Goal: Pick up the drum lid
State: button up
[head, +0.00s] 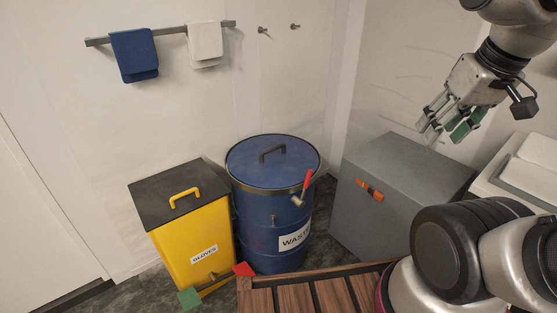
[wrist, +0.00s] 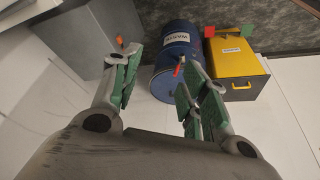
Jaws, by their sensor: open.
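The drum lid (head: 255,165) is a round blue disc with a dark handle (head: 272,153) on top. It sits on the blue waste drum (head: 258,228), which stands on the floor in the middle of the head view. A red-handled lever (head: 305,184) is at the drum's rim. My gripper (head: 445,125) is open and empty, high at the right, above the grey box and apart from the lid. In the wrist view the drum (wrist: 178,52) shows beyond my open fingers (wrist: 155,95). The lid there is partly hidden by a finger.
A yellow gloves bin (head: 188,240) with a dark top stands left of the drum, close to it. A grey box (head: 405,190) with an orange handle stands at the right. A wooden slatted bench (head: 290,293) is in front. Towels (head: 135,55) hang on a wall rail.

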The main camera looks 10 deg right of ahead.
aim_at(269, 162)
jog(key=i+u, duration=0.15)
jog(key=i, duration=0.45)
jog(key=i+l+u, duration=0.1)
jog(key=i, duration=0.55)
